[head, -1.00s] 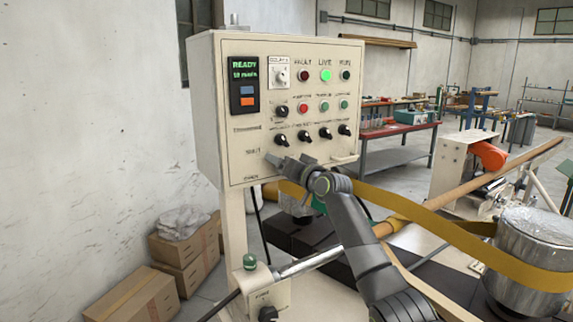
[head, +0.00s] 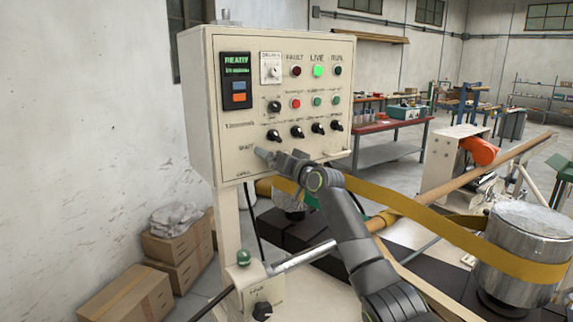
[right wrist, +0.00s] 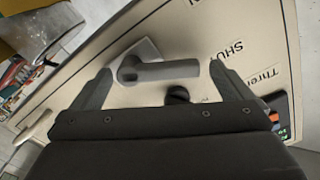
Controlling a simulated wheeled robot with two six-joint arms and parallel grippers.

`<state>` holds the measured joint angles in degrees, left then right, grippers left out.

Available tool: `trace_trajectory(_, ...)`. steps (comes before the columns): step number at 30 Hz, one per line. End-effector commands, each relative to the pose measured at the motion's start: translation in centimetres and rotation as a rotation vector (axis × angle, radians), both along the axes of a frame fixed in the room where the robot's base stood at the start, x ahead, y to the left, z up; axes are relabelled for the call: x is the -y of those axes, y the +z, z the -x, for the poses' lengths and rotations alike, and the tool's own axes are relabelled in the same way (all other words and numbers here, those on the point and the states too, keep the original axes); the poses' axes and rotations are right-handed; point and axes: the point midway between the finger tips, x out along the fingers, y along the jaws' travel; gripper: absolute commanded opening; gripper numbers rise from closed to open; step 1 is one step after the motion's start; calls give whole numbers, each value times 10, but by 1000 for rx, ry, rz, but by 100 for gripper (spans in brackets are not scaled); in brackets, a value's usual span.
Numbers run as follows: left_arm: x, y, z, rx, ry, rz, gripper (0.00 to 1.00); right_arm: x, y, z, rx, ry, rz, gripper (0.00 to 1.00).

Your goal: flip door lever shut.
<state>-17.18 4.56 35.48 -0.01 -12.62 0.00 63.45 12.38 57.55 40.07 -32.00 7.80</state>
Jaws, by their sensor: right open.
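The door lever is a grey handle on a round hub. It shows in the right wrist view (right wrist: 165,72) on the cream panel face, between my spread fingertips and apart from both as far as I can tell. The word SHUT is printed beside the right fingertip. In the head view my right gripper (head: 277,160) is at the lower part of the control cabinet (head: 215,110), by the SHUT and OPEN labels, and largely hides the lever. My right gripper is open and also shows in the right wrist view (right wrist: 160,75). My left gripper is out of view.
Black knobs (head: 297,132) sit just above my right gripper on the panel. A green-topped post (head: 244,258) stands below the cabinet. A yellow band (head: 430,222) runs to a metal drum (head: 528,245) at the right. Cardboard boxes (head: 125,297) stand by the left wall.

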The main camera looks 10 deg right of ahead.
Motion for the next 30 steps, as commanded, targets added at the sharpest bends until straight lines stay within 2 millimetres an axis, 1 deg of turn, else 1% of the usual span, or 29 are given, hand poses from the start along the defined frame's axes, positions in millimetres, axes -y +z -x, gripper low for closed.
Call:
trace_trajectory(5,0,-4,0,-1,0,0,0,4,-2,8,2,0,0,99)
trace_trajectory(11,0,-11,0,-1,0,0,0,12,-2,29,3,-1,2,99)
trace_trajectory(20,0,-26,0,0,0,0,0,28,-3,66,3,-1,2,99)
trace_trajectory(30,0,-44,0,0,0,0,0,48,-3,115,3,-1,2,99)
